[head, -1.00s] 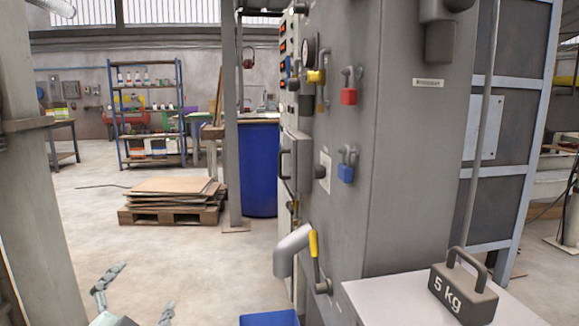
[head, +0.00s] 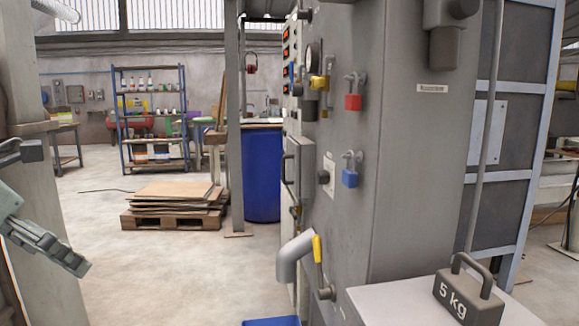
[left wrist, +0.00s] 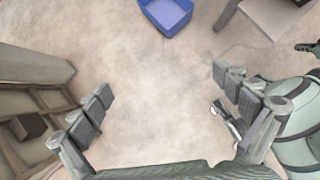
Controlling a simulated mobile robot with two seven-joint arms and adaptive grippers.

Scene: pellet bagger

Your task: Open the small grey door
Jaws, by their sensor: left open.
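The small grey door (head: 299,166) is on the left-hand face of the tall grey machine in the head view, seen nearly edge-on. It looks shut and has a dark upright bar handle (head: 286,166). My left gripper (head: 62,210) is at the far left of the head view, well left of the door and apart from it. Its fingers are spread and empty. In the left wrist view my left gripper (left wrist: 162,84) shows open fingers over bare floor. The door does not show in that view.
Red (head: 353,102) and blue (head: 350,178) padlocks, a yellow-handled valve (head: 317,249) and a grey spout (head: 291,258) stick out from the machine. A blue bin (left wrist: 168,12) stands on the floor. A grey post (head: 40,190) is close by at left.

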